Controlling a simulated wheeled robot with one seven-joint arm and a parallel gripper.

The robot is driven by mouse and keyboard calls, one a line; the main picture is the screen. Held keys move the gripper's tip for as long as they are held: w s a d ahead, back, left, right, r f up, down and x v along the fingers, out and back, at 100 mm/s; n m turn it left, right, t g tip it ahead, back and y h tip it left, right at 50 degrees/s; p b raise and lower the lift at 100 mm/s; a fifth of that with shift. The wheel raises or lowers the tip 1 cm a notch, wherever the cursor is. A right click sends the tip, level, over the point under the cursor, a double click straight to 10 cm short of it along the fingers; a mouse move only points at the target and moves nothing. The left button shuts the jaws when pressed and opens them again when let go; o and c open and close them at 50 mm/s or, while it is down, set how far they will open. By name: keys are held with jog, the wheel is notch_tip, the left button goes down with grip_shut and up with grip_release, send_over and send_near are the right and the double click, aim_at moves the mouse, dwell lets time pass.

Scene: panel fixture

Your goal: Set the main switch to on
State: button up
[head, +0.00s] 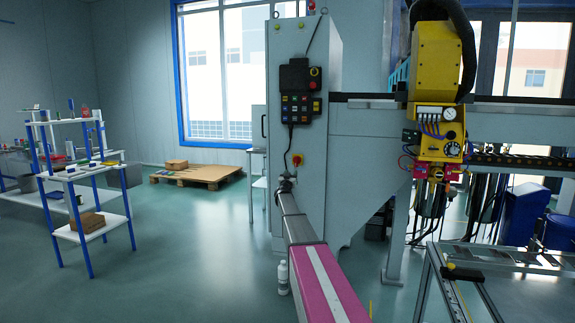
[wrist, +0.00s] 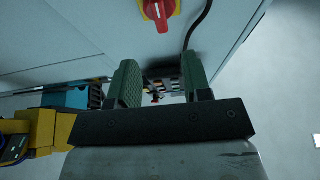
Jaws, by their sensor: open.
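The main switch (head: 297,160) is a small red knob on a yellow plate, on the front of the grey cabinet (head: 296,215). In the wrist view the switch (wrist: 157,10) is at the top edge, partly cut off, with its red handle nearly upright in the picture. My gripper (wrist: 160,72) is open, its two green fingers apart with nothing held between them. In the head view my gripper (head: 286,184) is small and dark, just below the switch. The fingers appear apart from the switch.
A black control pendant (head: 297,90) with coloured buttons hangs above the switch, its cable (head: 290,138) running down beside it. A yellow machine head (head: 437,65) stands right of the cabinet. A shelf rack (head: 84,180) stands at left.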

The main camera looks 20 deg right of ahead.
aim_at(296, 162)
jog(key=x, duration=1)
jog(key=shift+w+d+r, duration=0.15)
jog(key=shift+w+r, duration=0.05)
jog(key=shift+w, duration=0.1)
grip_shut()
